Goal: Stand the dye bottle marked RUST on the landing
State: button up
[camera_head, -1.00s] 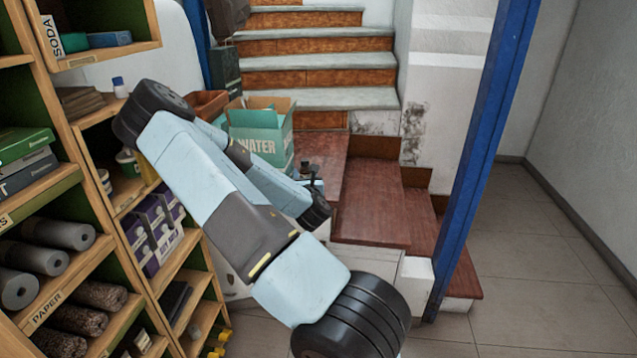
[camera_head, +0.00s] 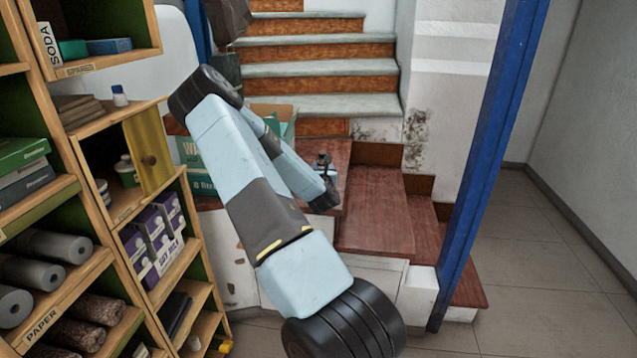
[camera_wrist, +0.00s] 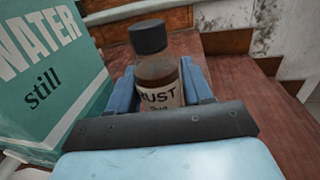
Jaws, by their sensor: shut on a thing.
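The dye bottle (camera_wrist: 156,72) has a dark cap, brown contents and a pale label reading RUST. It stands upright between the blue fingers of my gripper (camera_wrist: 163,92), which is shut on it. In the head view my gripper (camera_head: 325,168) is over the red-brown wooden landing (camera_head: 341,158), near its right edge. The bottle is hard to make out there. The bottle's base is hidden in the wrist view, so I cannot tell whether it touches the wood.
A green WATER carton (camera_wrist: 45,75) stands close left of the bottle. Wooden steps (camera_head: 375,205) go down to the right, beside a blue post (camera_head: 490,165). Grey stairs (camera_head: 320,77) rise behind.

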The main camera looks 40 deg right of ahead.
jog(key=w+f, duration=0.1)
jog(key=w+d+f, duration=0.1)
jog(key=f, duration=0.1)
jog(key=w+f, duration=0.1)
jog(key=shift+w+d+f, duration=0.15)
jog(key=shift+w+f, duration=0.1)
jog(key=shift+f, duration=0.05)
jog(key=f, duration=0.3)
jog(key=shift+w+d+f, duration=0.1)
jog(key=shift+w+f, duration=0.1)
jog(key=shift+f, duration=0.1)
jog(key=o, duration=1.2)
jog(key=shift+c, duration=0.2)
